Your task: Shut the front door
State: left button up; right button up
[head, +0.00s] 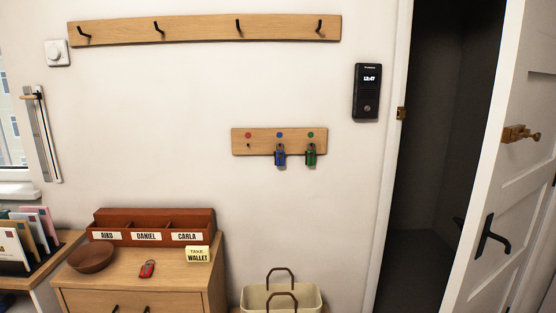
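The white front door (512,190) stands open at the right of the head view. A dark space shows through the gap between it and the white door frame (394,150). The door has a black lever handle (489,236) low down and a brass latch piece (519,133) above it. A small brass plate (401,113) sits on the frame. The door's right part is cut off by the picture edge. Neither of my grippers is in view.
A wooden cabinet (140,280) with a bowl, a red key fob and a name-labelled tray stands lower left. A cream basket (281,298) with brown handles is on the floor beside it. A key rack (279,142) and black intercom (367,91) are on the wall.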

aim_at(515, 178)
jog(key=z, duration=1.5)
